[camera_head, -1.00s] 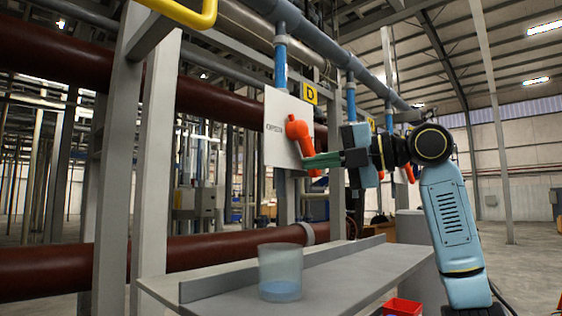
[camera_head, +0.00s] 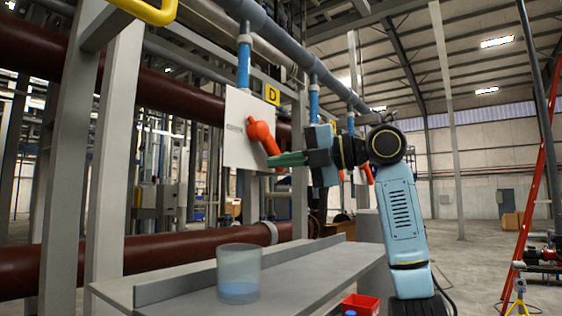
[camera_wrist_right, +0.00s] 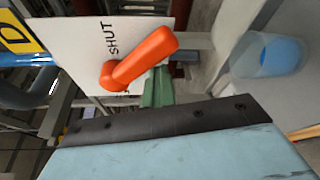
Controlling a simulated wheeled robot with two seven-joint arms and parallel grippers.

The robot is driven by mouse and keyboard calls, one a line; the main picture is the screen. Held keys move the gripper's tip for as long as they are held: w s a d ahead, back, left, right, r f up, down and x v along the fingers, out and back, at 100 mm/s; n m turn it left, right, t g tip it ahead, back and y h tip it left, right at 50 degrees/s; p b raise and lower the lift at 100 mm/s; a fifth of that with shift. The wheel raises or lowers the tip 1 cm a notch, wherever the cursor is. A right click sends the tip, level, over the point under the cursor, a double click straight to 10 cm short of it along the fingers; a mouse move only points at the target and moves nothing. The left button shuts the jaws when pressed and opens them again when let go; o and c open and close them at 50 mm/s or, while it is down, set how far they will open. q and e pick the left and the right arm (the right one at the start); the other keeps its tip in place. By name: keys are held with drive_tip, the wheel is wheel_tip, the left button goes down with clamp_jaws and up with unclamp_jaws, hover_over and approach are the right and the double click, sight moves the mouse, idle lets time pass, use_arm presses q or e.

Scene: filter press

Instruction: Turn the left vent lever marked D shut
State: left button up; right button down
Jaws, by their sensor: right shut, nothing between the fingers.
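The orange lever (camera_head: 262,137) is on a white plate (camera_head: 238,110) under the yellow D tag (camera_head: 272,95). Its handle slants down to the right in the head view. In the right wrist view the lever (camera_wrist_right: 140,60) lies across the plate, beside the printed word SHUT (camera_wrist_right: 108,40). My right gripper (camera_head: 276,160) has its green fingers together, with nothing between them. The fingertips are at the handle's lower part and seem to touch it; the orange handle partly covers them in the wrist view. My left gripper is not in view.
A clear beaker with blue liquid (camera_head: 239,272) stands on the grey bench (camera_head: 300,270) below. A red bin (camera_head: 361,304) is at the bench's right. More orange levers (camera_head: 367,172) are behind my right gripper. A red ladder (camera_head: 535,190) stands at the far right.

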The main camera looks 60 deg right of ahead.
drive_tip(key=shift+d+r, duration=0.1)
drive_tip(key=a+f+b, duration=0.3)
drive_tip(key=f, duration=0.1)
drive_tip(key=r+v, duration=0.2)
drive_tip(key=v, duration=0.7)
drive_tip(key=shift+s+a+p, duration=0.25)
drive_tip(key=shift+a+p, duration=0.05)
drive_tip(key=shift+a, duration=0.05)
drive_tip(key=shift+d+r, duration=0.1)
